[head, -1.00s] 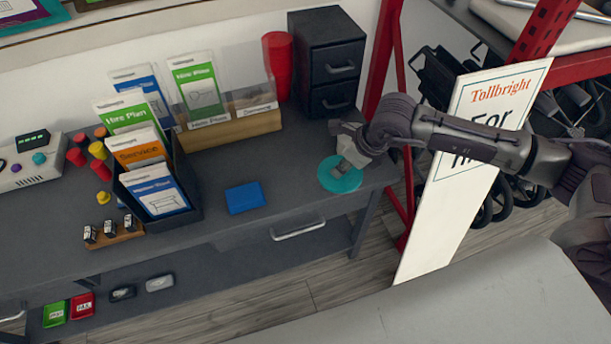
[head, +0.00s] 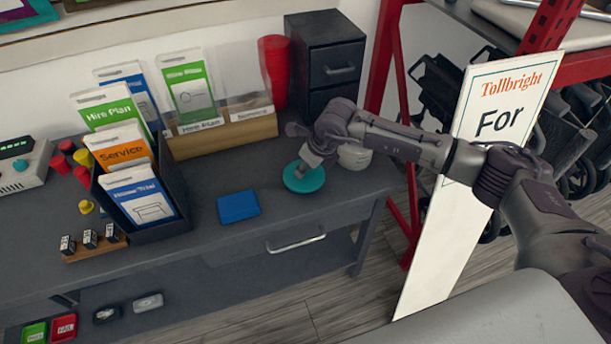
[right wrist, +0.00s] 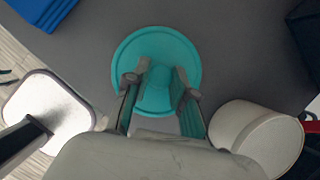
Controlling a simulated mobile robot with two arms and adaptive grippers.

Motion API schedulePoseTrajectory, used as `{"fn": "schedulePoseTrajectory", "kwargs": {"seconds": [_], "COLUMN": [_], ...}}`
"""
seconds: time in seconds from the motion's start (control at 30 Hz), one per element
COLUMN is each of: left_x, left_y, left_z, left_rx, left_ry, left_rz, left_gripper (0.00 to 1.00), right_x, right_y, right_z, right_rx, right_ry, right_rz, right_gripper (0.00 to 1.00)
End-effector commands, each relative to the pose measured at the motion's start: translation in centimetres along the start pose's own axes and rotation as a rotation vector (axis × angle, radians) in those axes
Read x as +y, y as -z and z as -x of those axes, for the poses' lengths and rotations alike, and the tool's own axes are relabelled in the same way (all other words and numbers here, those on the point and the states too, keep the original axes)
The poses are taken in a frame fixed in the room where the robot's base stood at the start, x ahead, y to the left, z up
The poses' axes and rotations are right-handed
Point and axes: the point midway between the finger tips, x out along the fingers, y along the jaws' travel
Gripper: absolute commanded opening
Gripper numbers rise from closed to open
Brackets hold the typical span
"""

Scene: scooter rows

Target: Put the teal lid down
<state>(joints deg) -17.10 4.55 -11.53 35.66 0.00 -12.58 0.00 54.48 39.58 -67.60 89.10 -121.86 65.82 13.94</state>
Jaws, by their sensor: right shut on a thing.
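The teal lid (head: 302,180) is a round disc with a raised grip in its middle, at the right part of the grey desk. It also shows in the right wrist view (right wrist: 187,52). My right gripper (head: 312,160) is above it, with its two fingers (right wrist: 157,84) shut on the lid's raised grip. The lid looks about level and close to the desk top; I cannot tell whether it touches. My left gripper is not in view.
A white round pot (head: 354,157) stands right of the lid, behind my right arm. A blue box (head: 239,206) lies to the left, with bare desk between. A black drawer unit (head: 326,60) stands behind. The desk's front edge is near.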

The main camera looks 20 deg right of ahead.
Motion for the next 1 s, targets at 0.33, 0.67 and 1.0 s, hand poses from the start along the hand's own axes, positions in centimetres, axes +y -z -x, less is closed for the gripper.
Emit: {"fn": "schedulePoseTrajectory", "kwargs": {"seconds": [0.33, 0.67, 1.0], "left_x": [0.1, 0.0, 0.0], "left_y": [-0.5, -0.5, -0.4], "left_z": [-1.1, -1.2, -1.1], "left_rx": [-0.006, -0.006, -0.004], "left_ry": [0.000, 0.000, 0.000], "left_rz": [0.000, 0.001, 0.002], "left_gripper": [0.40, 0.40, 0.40], "right_x": [0.0, 0.0, 0.0], "right_y": [0.8, 0.8, 0.7], "right_z": [-1.7, -1.9, -1.0], "right_rx": [0.000, 0.000, -0.001], "right_ry": [0.000, 0.000, 0.000], "right_rz": [0.000, 0.000, 0.000], "right_gripper": [0.06, 0.50, 0.50]}}
